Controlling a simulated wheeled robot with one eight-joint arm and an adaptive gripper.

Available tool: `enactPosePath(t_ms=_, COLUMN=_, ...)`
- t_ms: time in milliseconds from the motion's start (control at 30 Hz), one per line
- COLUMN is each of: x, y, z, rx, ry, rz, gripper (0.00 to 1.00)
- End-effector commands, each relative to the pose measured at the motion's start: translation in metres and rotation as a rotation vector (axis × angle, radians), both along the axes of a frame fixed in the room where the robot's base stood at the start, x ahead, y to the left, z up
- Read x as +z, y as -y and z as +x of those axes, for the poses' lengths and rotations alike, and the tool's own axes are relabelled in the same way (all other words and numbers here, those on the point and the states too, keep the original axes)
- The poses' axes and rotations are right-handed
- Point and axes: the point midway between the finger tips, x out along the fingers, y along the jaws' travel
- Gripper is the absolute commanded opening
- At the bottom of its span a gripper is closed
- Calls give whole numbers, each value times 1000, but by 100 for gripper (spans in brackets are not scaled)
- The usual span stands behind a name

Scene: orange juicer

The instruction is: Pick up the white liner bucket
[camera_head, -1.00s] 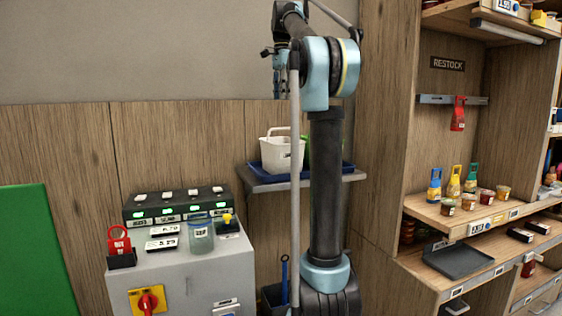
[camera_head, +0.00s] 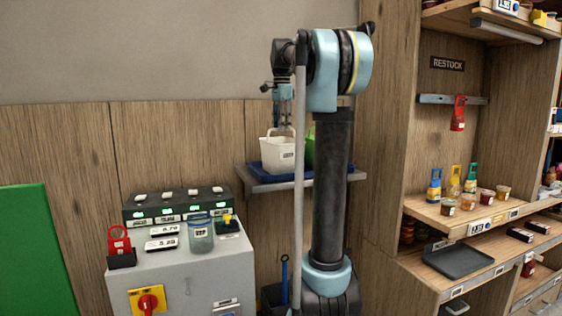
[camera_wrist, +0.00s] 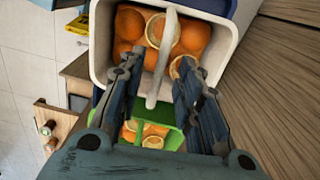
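The white liner bucket (camera_head: 277,156) stands upright on a blue tray, with its handle raised. My gripper (camera_head: 283,128) points down just above the bucket, near the handle in the picture. In the wrist view the bucket (camera_wrist: 101,52) holds several oranges, and its handle (camera_wrist: 163,55) runs between my two fingers. My gripper (camera_wrist: 158,66) is spread open, with gaps on both sides of the handle. I cannot tell how far the fingertips are above or below the handle's top.
A green bucket (camera_head: 310,150) with oranges stands beside the white one, mostly hidden by my arm. The blue tray (camera_head: 257,167) sits on a grey wall shelf (camera_head: 262,185). A grey cabinet (camera_head: 190,270) with a jar stands left; wooden shelving (camera_head: 390,130) stands right.

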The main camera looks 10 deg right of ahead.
Motion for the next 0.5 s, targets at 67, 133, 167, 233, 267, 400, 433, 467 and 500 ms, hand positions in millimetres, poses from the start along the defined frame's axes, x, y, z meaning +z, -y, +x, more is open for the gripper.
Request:
enactPosePath(t_ms=67, x=-10, y=0, z=0, rx=0, ry=0, rz=0, gripper=32)
enactPosePath(t_ms=133, x=-16, y=0, z=0, rx=0, ry=0, rz=0, gripper=32)
enactPosePath(t_ms=167, x=-18, y=0, z=0, rx=0, ry=0, rz=0, gripper=32)
enactPosePath(t_ms=233, x=-21, y=0, z=0, rx=0, ry=0, rz=0, gripper=32)
enactPosePath(t_ms=267, x=-22, y=0, z=0, rx=0, ry=0, rz=0, gripper=32)
enactPosePath(t_ms=400, x=-22, y=0, z=0, rx=0, ry=0, rz=0, gripper=32)
enactPosePath(t_ms=433, x=-22, y=0, z=0, rx=0, ry=0, rz=0, gripper=32)
enactPosePath(t_ms=467, x=-22, y=0, z=0, rx=0, ry=0, rz=0, gripper=32)
enactPosePath(t_ms=500, x=-22, y=0, z=0, rx=0, ry=0, rz=0, gripper=23)
